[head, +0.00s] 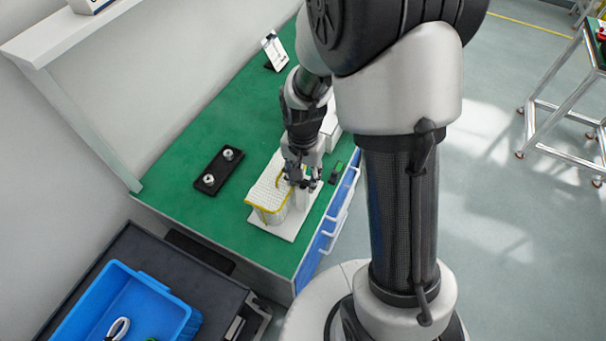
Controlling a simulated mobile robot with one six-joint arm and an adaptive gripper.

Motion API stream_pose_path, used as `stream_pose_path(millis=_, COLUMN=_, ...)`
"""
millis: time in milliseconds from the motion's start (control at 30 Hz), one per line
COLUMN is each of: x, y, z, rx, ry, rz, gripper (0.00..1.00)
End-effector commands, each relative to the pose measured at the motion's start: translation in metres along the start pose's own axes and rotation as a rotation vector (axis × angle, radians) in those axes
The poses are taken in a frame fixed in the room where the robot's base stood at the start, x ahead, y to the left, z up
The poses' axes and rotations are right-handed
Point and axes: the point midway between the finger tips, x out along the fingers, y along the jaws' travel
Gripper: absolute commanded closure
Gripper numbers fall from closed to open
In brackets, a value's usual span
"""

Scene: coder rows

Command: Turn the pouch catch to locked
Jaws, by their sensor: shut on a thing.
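A white pouch with a yellow edge (268,194) stands on a white base plate (287,232) on the green bench. My gripper (300,182) points down at the pouch's right side, close beside a white upright part of the fixture. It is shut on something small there. The fingers and the arm hide what they hold, so I cannot make out the catch or which way it is turned.
A black block with two round metal knobs (218,170) lies left on the green bench top (190,137). A small green-and-black item (337,172) lies right of my gripper. A sign stand (274,50) is at the back. A blue bin (125,305) sits at lower left.

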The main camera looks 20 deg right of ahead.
Motion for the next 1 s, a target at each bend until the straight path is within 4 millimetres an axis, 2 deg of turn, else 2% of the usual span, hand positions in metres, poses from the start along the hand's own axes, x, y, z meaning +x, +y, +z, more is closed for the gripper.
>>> stream_pose_path(millis=233, x=-0.0002, y=-0.0003, z=-0.0004, rx=0.072, ry=0.001, rz=-0.001, gripper=0.86)
stream_pose_path(millis=733, x=-0.0002, y=-0.0003, z=-0.0004, rx=0.089, ry=0.001, rz=-0.001, gripper=0.86)
stream_pose_path(millis=767, x=-0.0002, y=-0.0003, z=-0.0004, rx=0.089, ry=0.001, rz=-0.001, gripper=0.61)
stream_pose_path(millis=1000, x=-0.0002, y=-0.0002, z=-0.0003, rx=0.087, ry=0.001, rz=-0.001, gripper=0.45)
